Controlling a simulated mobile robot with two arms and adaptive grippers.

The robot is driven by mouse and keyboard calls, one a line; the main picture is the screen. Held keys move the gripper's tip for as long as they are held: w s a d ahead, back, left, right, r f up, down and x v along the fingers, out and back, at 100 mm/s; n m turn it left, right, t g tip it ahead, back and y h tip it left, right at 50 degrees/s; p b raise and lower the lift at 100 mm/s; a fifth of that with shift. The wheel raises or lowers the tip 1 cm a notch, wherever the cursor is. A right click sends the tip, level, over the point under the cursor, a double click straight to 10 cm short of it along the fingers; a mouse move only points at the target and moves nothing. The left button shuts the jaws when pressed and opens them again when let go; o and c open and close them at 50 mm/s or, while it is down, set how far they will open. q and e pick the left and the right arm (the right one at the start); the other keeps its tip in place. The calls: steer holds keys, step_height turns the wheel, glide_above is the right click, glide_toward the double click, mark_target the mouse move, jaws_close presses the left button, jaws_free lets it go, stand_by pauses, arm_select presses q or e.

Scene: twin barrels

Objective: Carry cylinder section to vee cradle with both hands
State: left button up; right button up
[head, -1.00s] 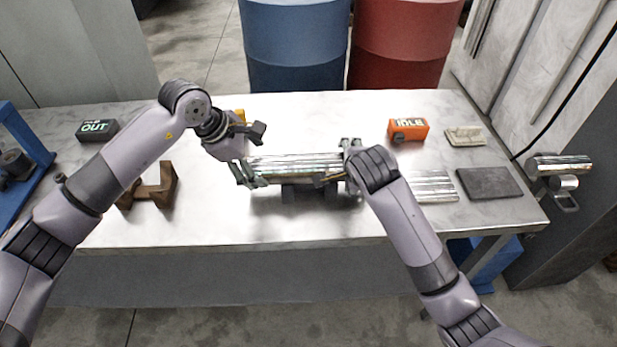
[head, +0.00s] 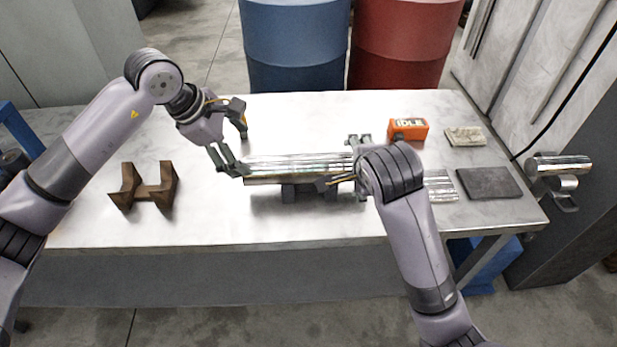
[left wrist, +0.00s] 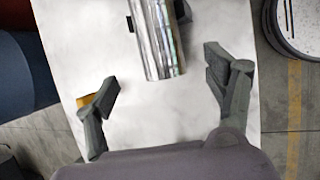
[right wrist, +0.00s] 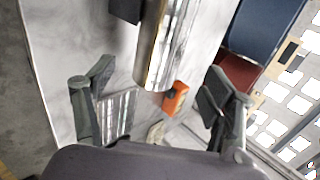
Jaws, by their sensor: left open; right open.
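The shiny metal cylinder section (head: 300,166) lies level on a dark support in the middle of the table. It also shows in the left wrist view (left wrist: 155,40) and the right wrist view (right wrist: 160,50). The brown vee cradle (head: 150,193) stands at the table's left, empty. My left gripper (head: 236,140) is open just off the cylinder's left end, its fingers apart from it. My right gripper (right wrist: 160,72) is open at the cylinder's right end, its fingers spread to either side; the forearm partly hides it in the head view.
An orange box reading IDLE (head: 408,129), a pale tray (head: 465,136) and a dark pad (head: 489,183) are at the table's right. A ribbed metal piece (head: 440,185) is partly behind my right arm. Blue (head: 295,45) and red (head: 402,45) barrels stand behind. Table between cradle and cylinder is clear.

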steer(key=shift+v, duration=1.25)
